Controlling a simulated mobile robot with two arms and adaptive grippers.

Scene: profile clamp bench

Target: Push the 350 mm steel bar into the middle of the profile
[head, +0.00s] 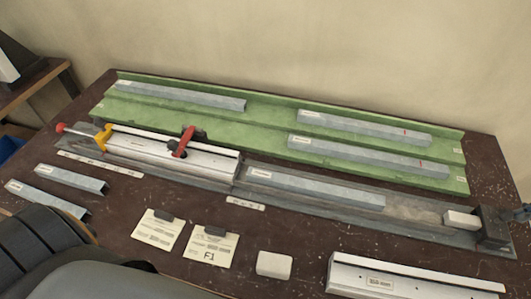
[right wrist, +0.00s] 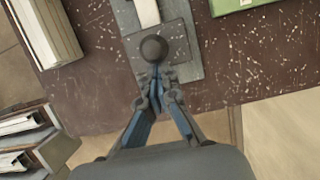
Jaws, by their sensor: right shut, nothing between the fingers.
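A grey steel bar (head: 315,188) lies in the long grey channel, its left end at the right end of the white profile (head: 200,160). Its label is too small to read, so I cannot confirm its length. The profile carries a red clamp (head: 183,142) and a yellow clamp (head: 103,138). At the channel's right end, a pale block (head: 460,218) sits against a dark block (head: 492,228), apart from the bar. My right gripper (head: 525,212) is at the right picture edge. In the right wrist view its fingers (right wrist: 156,92) are shut and empty, close to a dark round knob (right wrist: 154,47); contact is unclear. My left gripper is not in view.
A green tray (head: 270,131) behind the channel holds several steel bars. Two short bars (head: 72,179) (head: 46,198) lie at front left. Cards (head: 212,246), a small white block (head: 274,264) and a long pale box labelled 350 mm (head: 440,289) lie in front.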

